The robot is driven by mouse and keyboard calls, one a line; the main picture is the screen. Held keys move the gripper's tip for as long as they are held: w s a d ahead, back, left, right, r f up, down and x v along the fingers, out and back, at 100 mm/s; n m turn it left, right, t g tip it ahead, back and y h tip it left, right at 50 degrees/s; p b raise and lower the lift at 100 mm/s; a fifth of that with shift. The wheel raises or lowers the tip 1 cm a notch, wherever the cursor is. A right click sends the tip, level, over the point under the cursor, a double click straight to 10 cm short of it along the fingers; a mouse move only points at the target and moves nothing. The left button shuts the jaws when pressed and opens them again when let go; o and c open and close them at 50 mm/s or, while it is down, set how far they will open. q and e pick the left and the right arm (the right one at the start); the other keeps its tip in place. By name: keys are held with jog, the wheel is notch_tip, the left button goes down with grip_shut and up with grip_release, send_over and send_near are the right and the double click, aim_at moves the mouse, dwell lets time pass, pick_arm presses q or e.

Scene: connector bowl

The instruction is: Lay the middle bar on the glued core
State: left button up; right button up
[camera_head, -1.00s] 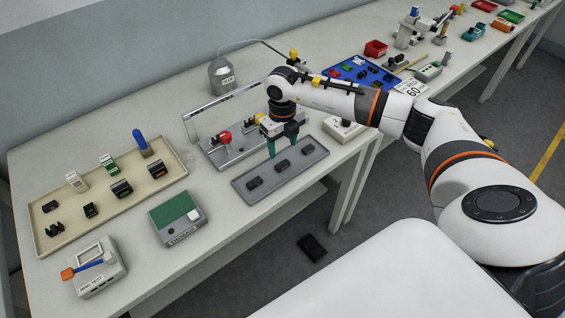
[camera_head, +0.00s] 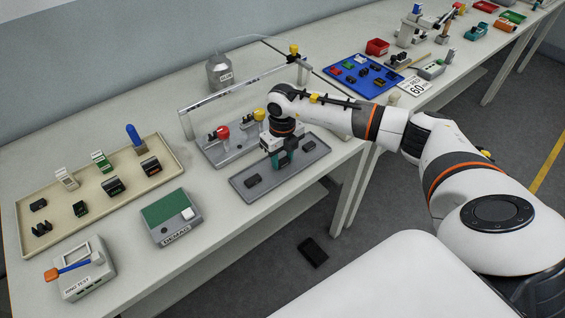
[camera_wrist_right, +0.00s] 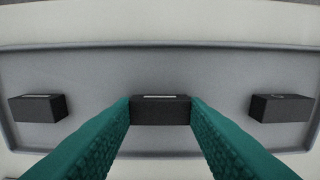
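A grey tray (camera_head: 238,188) holds small black bars in a row: a left one (camera_head: 253,181), a right one (camera_head: 309,146) and the middle bar (camera_wrist_right: 160,111). My right gripper (camera_head: 281,160) is down at the tray, its teal fingers at both ends of the middle bar. In the right wrist view the fingers (camera_wrist_right: 160,104) meet the bar's ends with no clear gap, and the bar looks level with its neighbours. I cannot make out the glued core; a grey fixture (camera_head: 222,155) with a red knob and a yellow knob stands just behind the tray. My left gripper is not in view.
A metal arch (camera_head: 235,92) rises behind the fixture. A beige parts tray (camera_head: 62,190), a green-topped box (camera_head: 170,215) and a ring test box (camera_head: 82,275) stand at left. A blue tray (camera_head: 348,82) lies behind my right arm. A dark object lies on the floor.

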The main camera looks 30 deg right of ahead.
aim_at(282, 161)
jog(key=shift+c, duration=1.4)
jog(key=shift+r+p, duration=1.7)
jog(key=shift+r, duration=0.85)
